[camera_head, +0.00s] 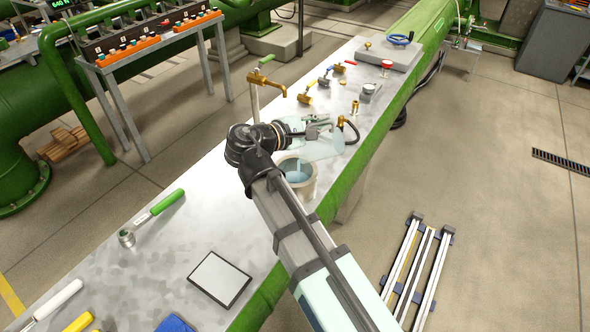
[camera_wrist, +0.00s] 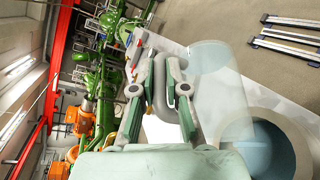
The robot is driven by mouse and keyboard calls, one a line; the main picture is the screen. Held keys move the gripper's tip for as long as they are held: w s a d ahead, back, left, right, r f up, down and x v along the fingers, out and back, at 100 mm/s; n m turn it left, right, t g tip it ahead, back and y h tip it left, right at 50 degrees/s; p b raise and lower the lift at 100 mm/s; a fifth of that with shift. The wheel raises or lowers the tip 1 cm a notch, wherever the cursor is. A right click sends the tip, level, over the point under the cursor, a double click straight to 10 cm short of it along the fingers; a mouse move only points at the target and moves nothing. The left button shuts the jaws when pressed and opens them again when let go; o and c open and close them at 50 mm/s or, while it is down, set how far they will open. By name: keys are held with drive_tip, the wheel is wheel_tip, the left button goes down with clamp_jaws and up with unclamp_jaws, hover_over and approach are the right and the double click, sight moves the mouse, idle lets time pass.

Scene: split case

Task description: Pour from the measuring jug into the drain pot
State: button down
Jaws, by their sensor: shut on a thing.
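The clear measuring jug (camera_head: 320,147) is tipped well over on its side above the drain pot. In the wrist view the see-through jug (camera_wrist: 222,95) stretches from its round end at the top to the pot at the lower right. My gripper (camera_head: 312,128) is shut on the jug's grey handle (camera_wrist: 160,75); my gripper's fingers (camera_wrist: 160,112) show on both sides of it. The drain pot (camera_head: 309,187) is beige and stands on the bench with bluish liquid inside. The pot's rim (camera_wrist: 296,132) is partly behind the jug. A pale streak shows inside the pot; I cannot tell whether it is pouring liquid.
Brass taps (camera_head: 267,83) and valve fittings stand on the metal bench (camera_head: 160,240) beyond the pot. A green-handled tool (camera_head: 155,215) and a framed plate (camera_head: 219,279) lie nearer. The bench between these is clear. Metal rails (camera_head: 417,265) lie on the floor at right.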

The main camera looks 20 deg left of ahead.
sight(338, 130)
drive_tip(key=shift+s+a+r, duration=0.1)
drive_tip(key=shift+s+a, duration=0.05)
drive_tip(key=shift+s+a+r+t+h, duration=0.15)
drive_tip(key=shift+s+a+t+h, duration=0.1)
drive_tip(key=shift+t+h, duration=0.15)
drive_tip(key=shift+w+d+g, duration=0.25)
drive_tip(key=shift+d+g, duration=0.05)
drive_tip(key=shift+w+d+f+m+g+y, duration=0.3)
drive_tip(key=shift+w+d+f+g+y, duration=0.65)
drive_tip(key=shift+w+d+g+y, duration=0.25)
drive_tip(key=shift+w+d+f+g, duration=0.3)
drive_tip(key=shift+w+d, duration=0.2)
drive_tip(key=shift+d, duration=0.2)
drive_tip(key=shift+w+d+y, duration=0.25)
drive_tip(key=shift+y, duration=0.05)
drive_tip(key=w+d+f+m+g+y, duration=0.1)
drive_tip(key=w+d+f+g+y, duration=0.2)
drive_tip(key=f+g+y, duration=0.2)
drive_tip(key=w+d+f+m+g+y, duration=0.2)
drive_tip(key=w+d+f+g+y, duration=0.1)
drive_tip(key=f, duration=0.5)
drive_tip(key=shift+w+d+g+y, duration=0.25)
drive_tip(key=shift+d+g+y, duration=0.45)
drive_tip(key=shift+g+y, duration=0.2)
